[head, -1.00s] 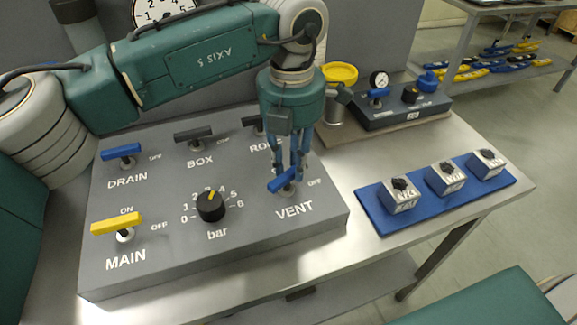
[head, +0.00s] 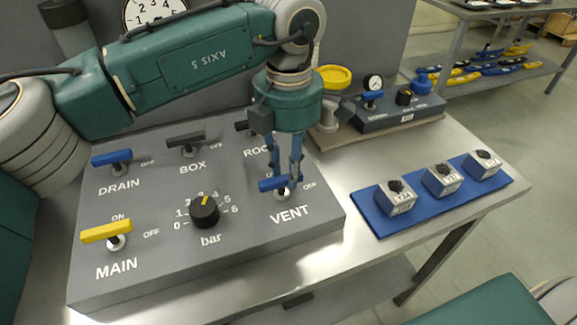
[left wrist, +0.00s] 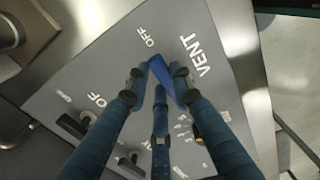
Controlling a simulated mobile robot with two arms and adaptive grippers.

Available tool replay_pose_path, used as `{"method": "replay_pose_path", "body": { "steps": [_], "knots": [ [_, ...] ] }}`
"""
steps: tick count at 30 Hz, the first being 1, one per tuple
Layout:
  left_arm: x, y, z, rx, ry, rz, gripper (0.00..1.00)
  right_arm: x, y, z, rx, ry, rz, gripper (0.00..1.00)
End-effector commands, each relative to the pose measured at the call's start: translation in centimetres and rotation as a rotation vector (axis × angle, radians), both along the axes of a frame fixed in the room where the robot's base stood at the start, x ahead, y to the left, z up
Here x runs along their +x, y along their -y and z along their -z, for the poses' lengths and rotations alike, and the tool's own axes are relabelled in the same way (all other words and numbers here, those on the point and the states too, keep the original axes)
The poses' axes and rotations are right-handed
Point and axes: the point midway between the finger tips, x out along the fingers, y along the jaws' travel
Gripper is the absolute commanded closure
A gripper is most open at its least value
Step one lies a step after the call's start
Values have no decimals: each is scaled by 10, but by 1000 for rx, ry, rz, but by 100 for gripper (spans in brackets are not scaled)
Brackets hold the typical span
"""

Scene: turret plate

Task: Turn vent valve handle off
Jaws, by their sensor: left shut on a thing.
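The vent valve handle (head: 268,185) is a blue bar on the grey panel, above the VENT label, with OFF printed to its right. In the left wrist view the blue handle (left wrist: 168,76) sits between the fingertips of the left gripper (left wrist: 160,78), with OFF and VENT beyond. The fingers hide part of the handle and its stem. My right gripper is out of view.
The panel (head: 150,270) also carries the blue DRAIN handle (head: 112,158), grey BOX handle (head: 186,139), yellow MAIN handle (head: 107,232) and a black bar knob (head: 204,211). The ROOF-side handle is partly hidden by my gripper. A blue mat (head: 385,225) with labelled blocks lies right.

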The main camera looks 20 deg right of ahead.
Motion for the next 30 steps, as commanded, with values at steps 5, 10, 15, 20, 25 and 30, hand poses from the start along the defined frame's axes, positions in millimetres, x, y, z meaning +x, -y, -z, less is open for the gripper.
{"method": "replay_pose_path", "body": {
  "steps": [5, 10, 15, 20, 25, 30],
  "knots": [
    [2, 0, -3, -4, 6, 1, 100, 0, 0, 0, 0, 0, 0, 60],
    [2, 0, -3, -4, 5, 1, 58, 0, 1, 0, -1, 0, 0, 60],
    [1, 0, -2, -2, 3, 0, 58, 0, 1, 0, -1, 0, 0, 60],
    [1, 0, -3, -2, 3, 0, 58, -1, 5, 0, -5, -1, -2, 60],
    [1, 0, -23, -1, 5, 0, 58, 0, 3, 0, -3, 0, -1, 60],
    [2, 0, -59, -3, 7, -2, 58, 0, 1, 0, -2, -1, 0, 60]
  ]
}}
